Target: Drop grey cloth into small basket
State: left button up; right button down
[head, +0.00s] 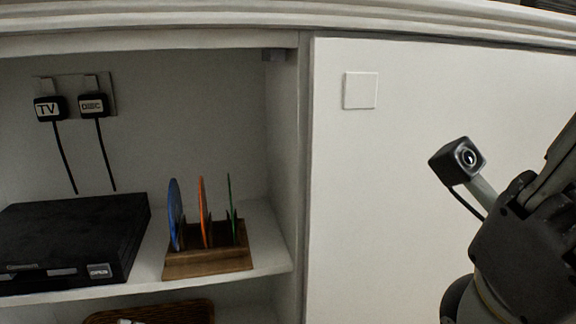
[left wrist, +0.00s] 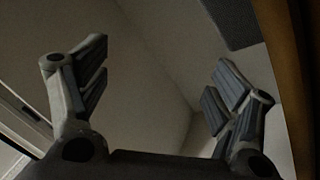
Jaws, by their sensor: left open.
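A brown wicker basket (head: 196,312) shows only its upper part at the bottom edge of the head view, below the shelf, with something pale in it. I cannot tell whether it is the small basket. My left gripper (left wrist: 160,85) is open and empty in the left wrist view, its two fingers wide apart; it is out of the head view. No cloth can be made out for sure. A dark grey patch (left wrist: 228,20) lies at the top of the left wrist view, and I cannot tell what it is. Part of my right gripper (head: 525,235) seems to show at the right; its jaw state is unclear.
A white shelf (head: 205,285) carries a black box (head: 75,240) and a wooden rack (head: 207,264) with blue, orange and green discs. Two cables hang from a wall plate (head: 75,93). A white panel (head: 380,180) closes the right side. A brown edge (left wrist: 283,85) stands close by my left gripper.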

pick_arm(q)
jog(key=s+d, duration=0.1)
jog(key=s, duration=1.2)
jog(key=shift+s+d+f, duration=0.3)
jog(key=shift+s+f, duration=0.1)
jog(key=shift+f, duration=0.05)
jog(key=shift+r, duration=0.1)
